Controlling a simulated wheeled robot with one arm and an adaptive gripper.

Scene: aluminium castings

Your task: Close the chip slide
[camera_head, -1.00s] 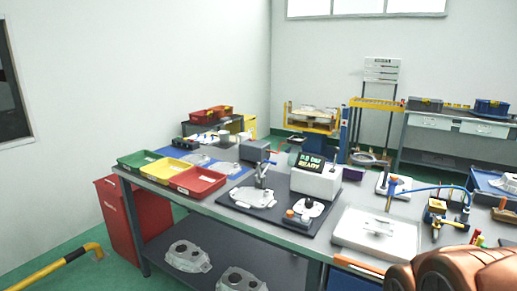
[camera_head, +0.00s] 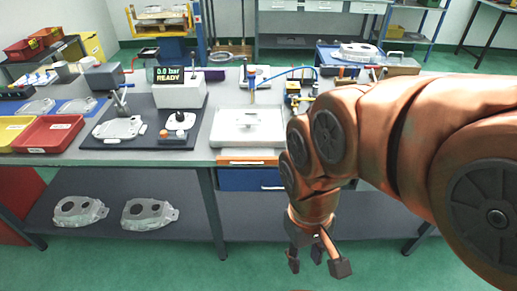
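I take the chip slide to be the shallow orange-fronted slide (camera_head: 248,161) under the front edge of the workbench, just below a white tray. How far it stands out from the bench cannot be told from this angle. A blue drawer front (camera_head: 250,180) is directly below it. My gripper (camera_head: 317,262) hangs in front of the bench, low and to the right of the slide. It points down with its dark fingers spread apart and empty. It is clear of the slide.
The white tray (camera_head: 248,143) lies on the bench. A READY display box (camera_head: 180,95) and a casting on a dark mat (camera_head: 152,140) are to its left. Two castings lie on the lower shelf (camera_head: 190,225). Green floor (camera_head: 200,274) is free in front.

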